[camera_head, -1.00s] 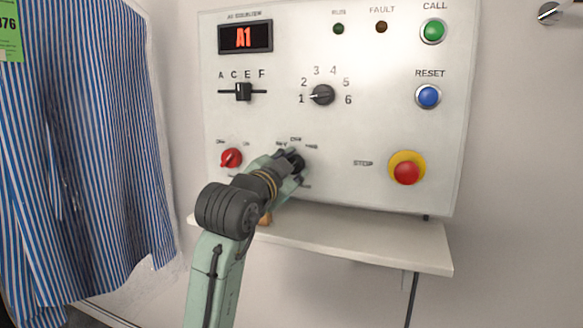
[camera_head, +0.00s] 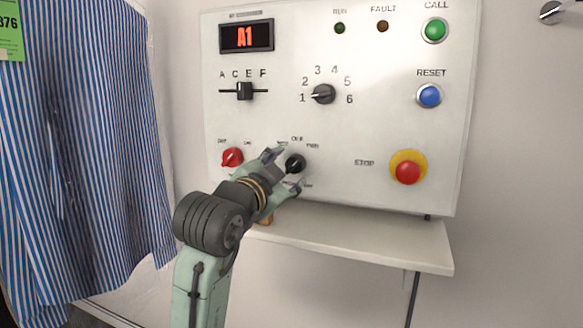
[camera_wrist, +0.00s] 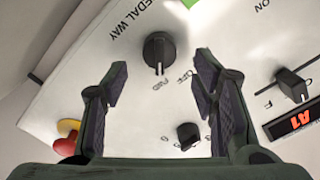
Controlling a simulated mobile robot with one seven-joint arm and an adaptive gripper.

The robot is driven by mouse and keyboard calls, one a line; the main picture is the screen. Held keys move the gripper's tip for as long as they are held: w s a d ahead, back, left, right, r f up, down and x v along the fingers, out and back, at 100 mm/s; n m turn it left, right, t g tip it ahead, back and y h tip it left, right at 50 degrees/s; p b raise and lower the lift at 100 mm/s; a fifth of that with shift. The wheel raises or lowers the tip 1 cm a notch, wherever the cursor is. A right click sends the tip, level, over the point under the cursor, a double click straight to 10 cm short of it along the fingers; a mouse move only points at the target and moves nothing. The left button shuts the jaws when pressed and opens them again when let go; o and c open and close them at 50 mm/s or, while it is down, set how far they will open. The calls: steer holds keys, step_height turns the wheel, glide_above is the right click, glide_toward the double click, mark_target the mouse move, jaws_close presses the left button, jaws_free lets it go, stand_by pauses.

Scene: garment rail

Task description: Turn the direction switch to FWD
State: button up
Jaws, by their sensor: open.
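The direction switch is a black rotary knob (camera_head: 295,163) low on the white control panel, with small labels above it. In the wrist view the knob (camera_wrist: 158,50) shows whole, with a light mark on its end pointing at the FWD label; the OFF label lies to the right of that. My gripper (camera_head: 280,170) is open and empty. In the head view its fingers lie on either side of the knob. In the wrist view the fingertips (camera_wrist: 160,75) are apart from the knob, with a gap around it.
A red knob (camera_head: 231,158) sits left of the switch. A numbered selector (camera_head: 323,94) and slider (camera_head: 244,91) are above, the red stop button (camera_head: 406,172) to the right. A shelf (camera_head: 350,240) juts out below. A striped shirt (camera_head: 90,150) hangs at left.

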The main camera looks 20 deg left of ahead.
steer(key=s, duration=0.7)
steer(key=shift+s, duration=0.35)
steer(key=shift+a, duration=0.15)
